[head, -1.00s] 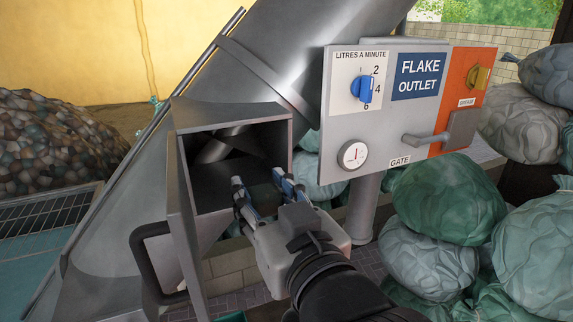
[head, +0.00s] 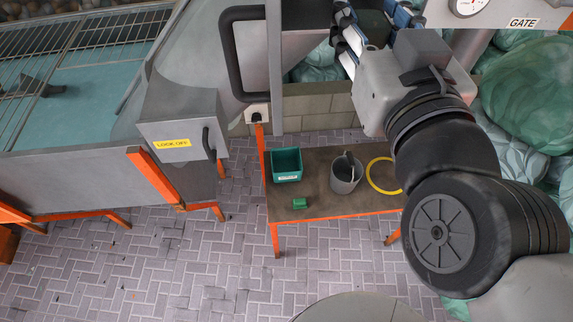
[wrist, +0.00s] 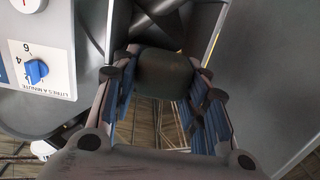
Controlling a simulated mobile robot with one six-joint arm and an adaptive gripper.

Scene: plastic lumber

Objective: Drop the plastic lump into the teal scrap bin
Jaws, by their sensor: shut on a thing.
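My gripper (head: 372,20) is at the top of the head view, beside the steel machine and far above the bench. In the wrist view my gripper (wrist: 160,88) has its blue-padded fingers closed on both sides of a dark, rounded plastic lump (wrist: 163,73). The lump (head: 374,27) shows only dimly between the fingers in the head view. The teal scrap bin (head: 286,151) is a small open-topped box at the left of the bench, below and left of my gripper. It has a white label on its front.
A large black handle (head: 232,55) juts from the machine left of my gripper. Green sacks (head: 525,95) crowd the right.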

